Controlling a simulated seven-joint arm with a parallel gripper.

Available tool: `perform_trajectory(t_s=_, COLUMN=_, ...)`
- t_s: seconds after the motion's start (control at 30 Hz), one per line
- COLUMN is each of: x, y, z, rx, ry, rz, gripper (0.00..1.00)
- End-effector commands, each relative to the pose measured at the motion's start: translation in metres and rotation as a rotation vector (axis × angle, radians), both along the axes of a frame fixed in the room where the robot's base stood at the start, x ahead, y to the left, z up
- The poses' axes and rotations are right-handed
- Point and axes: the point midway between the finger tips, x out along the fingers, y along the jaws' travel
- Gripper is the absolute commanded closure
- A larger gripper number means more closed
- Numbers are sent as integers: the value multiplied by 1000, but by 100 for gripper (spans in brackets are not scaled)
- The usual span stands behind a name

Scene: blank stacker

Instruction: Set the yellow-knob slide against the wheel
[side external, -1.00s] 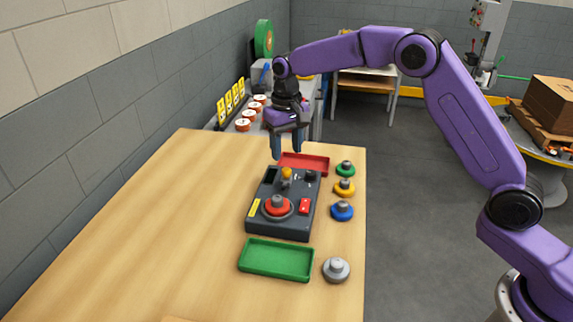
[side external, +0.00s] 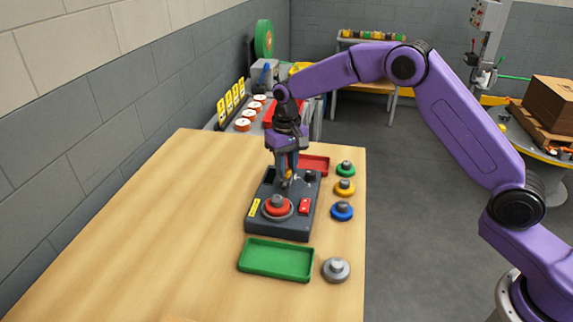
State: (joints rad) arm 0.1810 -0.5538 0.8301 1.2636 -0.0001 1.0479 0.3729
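A dark grey device (side external: 300,222) stands on the wooden table, with a small yellow knob (side external: 288,175) on its far half. In front of the knob, a red wheel with a grey hub (side external: 278,207) sits on a round grey seat on the device. My gripper (side external: 287,180) points down over the device, its fingertips low around the yellow knob, which shows partly between them. Whether the fingers touch or squeeze the knob is too small to tell. The knob's slide is mostly hidden by the fingers.
A red tray (side external: 317,163) lies behind the device and a green tray (side external: 276,259) in front. Green (side external: 345,168), yellow (side external: 344,187), blue (side external: 342,211) and grey (side external: 336,270) wheels stand along the right edge. The table's left side is clear.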

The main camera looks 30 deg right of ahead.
Motion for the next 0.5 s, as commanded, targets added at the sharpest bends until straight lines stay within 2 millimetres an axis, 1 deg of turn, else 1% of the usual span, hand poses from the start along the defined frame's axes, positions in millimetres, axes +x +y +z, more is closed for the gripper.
perform_trajectory(t_s=0.13, x=-4, y=4, z=0, rx=0, ry=0, rz=2, gripper=100)
perform_trajectory(t_s=0.33, x=-20, y=21, z=1, rx=0, ry=0, rz=2, gripper=100)
perform_trajectory(t_s=0.5, x=-25, y=25, z=0, rx=1, ry=1, rz=1, gripper=100)
